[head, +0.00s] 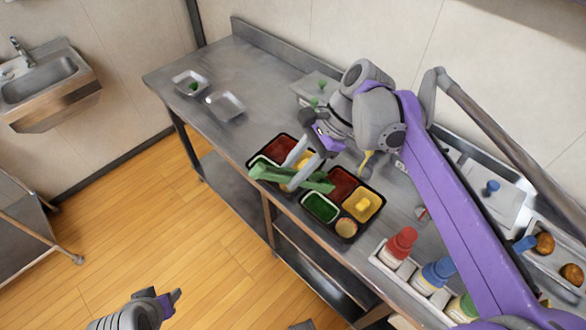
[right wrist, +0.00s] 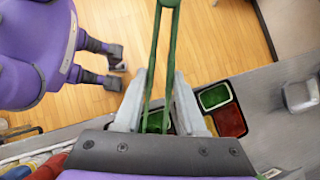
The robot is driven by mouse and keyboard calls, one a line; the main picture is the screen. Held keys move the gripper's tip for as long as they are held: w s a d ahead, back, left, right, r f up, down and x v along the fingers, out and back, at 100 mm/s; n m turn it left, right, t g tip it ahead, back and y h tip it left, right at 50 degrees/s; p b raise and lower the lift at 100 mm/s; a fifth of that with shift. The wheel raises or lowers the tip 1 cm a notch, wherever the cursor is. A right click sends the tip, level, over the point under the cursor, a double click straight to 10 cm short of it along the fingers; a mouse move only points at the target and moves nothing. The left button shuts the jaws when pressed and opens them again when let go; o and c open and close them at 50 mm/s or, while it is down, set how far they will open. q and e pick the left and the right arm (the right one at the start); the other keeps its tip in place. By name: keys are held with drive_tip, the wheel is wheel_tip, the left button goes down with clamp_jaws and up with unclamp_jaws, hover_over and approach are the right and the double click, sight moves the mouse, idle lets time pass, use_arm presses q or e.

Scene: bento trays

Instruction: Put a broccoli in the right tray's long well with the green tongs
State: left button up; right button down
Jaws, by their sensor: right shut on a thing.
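My right gripper (head: 318,150) is shut on the green tongs (head: 285,177) and holds them above the two trays. In the right wrist view the tongs (right wrist: 150,75) run up between the fingers (right wrist: 152,105), their arms meeting at the top edge. I cannot tell whether a broccoli is between their tips. The right tray (head: 331,224) has red, green, yellow and small round wells; the tongs partly cover it. The left tray (head: 251,161) is also partly hidden. Green broccoli (head: 315,101) shows in a back container. My left gripper (head: 170,300) is open and empty, off the table's front.
Two small metal pans (head: 228,107) stand on the left of the table, one with a green piece (head: 194,86). A bottle rack (head: 388,262) with red, blue and green bottles stands right of the trays. The table's left front is clear.

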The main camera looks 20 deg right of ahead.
wheel_tip(320, 180, down, 7)
drive_tip(key=b, duration=0.4)
drive_tip(key=shift+b, duration=0.4)
drive_tip(key=shift+a, duration=0.2)
drive_tip(key=shift+f, duration=0.2)
idle(0.4)
drive_tip(key=shift+f+b, duration=0.7)
drive_tip(key=shift+f, duration=0.6)
drive_tip(key=c, duration=0.9)
unclamp_jaws()
